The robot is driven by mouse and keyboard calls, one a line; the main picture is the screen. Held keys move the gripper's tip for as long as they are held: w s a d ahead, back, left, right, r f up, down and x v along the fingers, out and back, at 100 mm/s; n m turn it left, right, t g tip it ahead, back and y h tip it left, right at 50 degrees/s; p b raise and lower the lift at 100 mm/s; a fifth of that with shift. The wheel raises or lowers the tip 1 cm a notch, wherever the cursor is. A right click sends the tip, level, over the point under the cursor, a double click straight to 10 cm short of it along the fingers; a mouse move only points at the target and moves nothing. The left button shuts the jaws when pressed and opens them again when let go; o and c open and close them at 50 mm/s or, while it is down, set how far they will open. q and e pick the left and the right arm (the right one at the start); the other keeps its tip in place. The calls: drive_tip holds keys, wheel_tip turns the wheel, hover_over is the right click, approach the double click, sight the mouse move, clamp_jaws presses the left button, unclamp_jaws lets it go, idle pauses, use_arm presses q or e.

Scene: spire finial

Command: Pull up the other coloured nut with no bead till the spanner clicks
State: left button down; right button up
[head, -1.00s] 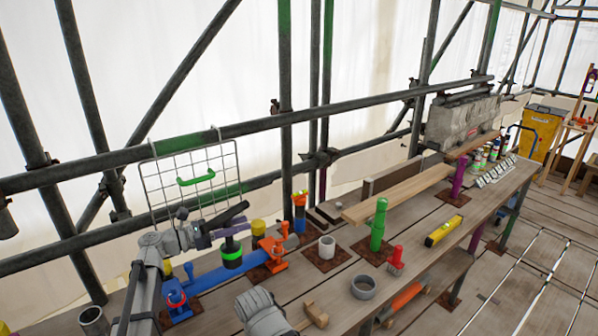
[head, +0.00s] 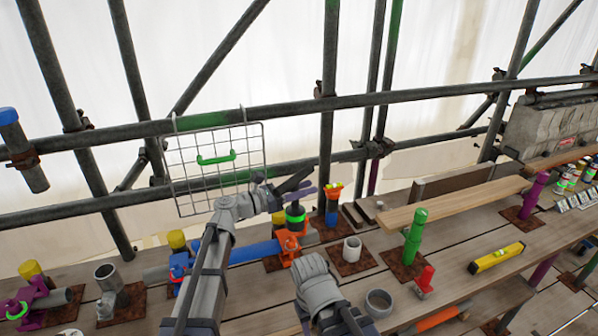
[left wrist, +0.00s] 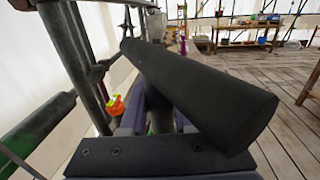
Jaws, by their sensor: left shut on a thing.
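My left gripper (head: 303,190) is shut on the black spanner (head: 292,181), whose thick handle crosses the jaws in the left wrist view (left wrist: 200,95). The spanner's dark head with a green band (head: 295,217) points down, just above or behind the orange coupler (head: 288,246) on the blue tube (head: 252,251); I cannot tell if it touches a nut. A blue coupler (head: 179,266) is partly behind my left arm. A purple coupler (head: 34,296) with a green ring stands at far left. Nuts and beads are too small to tell apart.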

sight(296, 177)
use_arm(q)
drive_tip(key=r+n+t+y, duration=0.1)
drive_tip(key=r+n+t+y+p, duration=0.1)
drive_tip(key=t, duration=0.1)
drive_tip(key=r+n+t+y+p, duration=0.1)
drive_tip(key=n+t, duration=0.1)
drive_tip(key=shift+a, duration=0.3)
drive_tip(key=shift+w+a+r+n+t+y+p, duration=0.1)
drive_tip(key=shift+a+r+n+t+y+p, duration=0.3)
drive_tip(key=shift+a+n+t+y, duration=0.45)
drive_tip(key=shift+w+n+t+y, duration=0.1)
drive_tip(key=shift+n+t+y, duration=0.2)
drive_tip(key=shift+y, duration=0.35)
drive_tip(key=shift+f, duration=0.15)
